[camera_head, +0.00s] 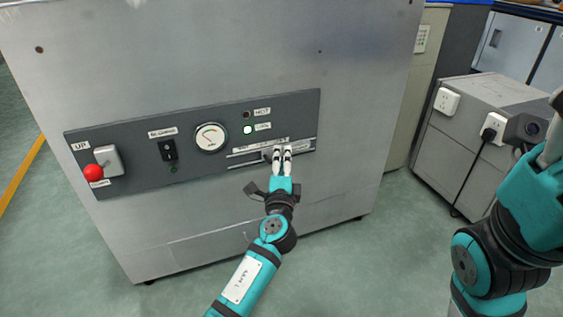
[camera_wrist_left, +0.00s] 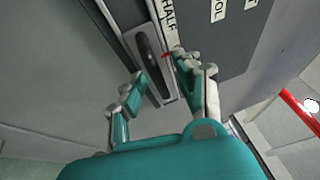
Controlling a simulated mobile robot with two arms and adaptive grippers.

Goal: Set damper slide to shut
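The damper slide (camera_head: 258,156) sits in a pale-railed track low on the right of the dark control panel (camera_head: 130,153). In the left wrist view a dark oval piece (camera_wrist_left: 149,48) shows in its slot, with a small red mark (camera_wrist_left: 167,54) near the lettering HALF. My left gripper (camera_head: 282,152) is at the track, its two fingers in front of it. In the left wrist view its fingers (camera_wrist_left: 163,88) are apart, with nothing visibly held between them. Whether they touch the slide I cannot tell. My right gripper is only partly visible at the right edge.
A grey cabinet (camera_head: 453,155) with sockets stands at the right. Green floor between it and the machine is clear.

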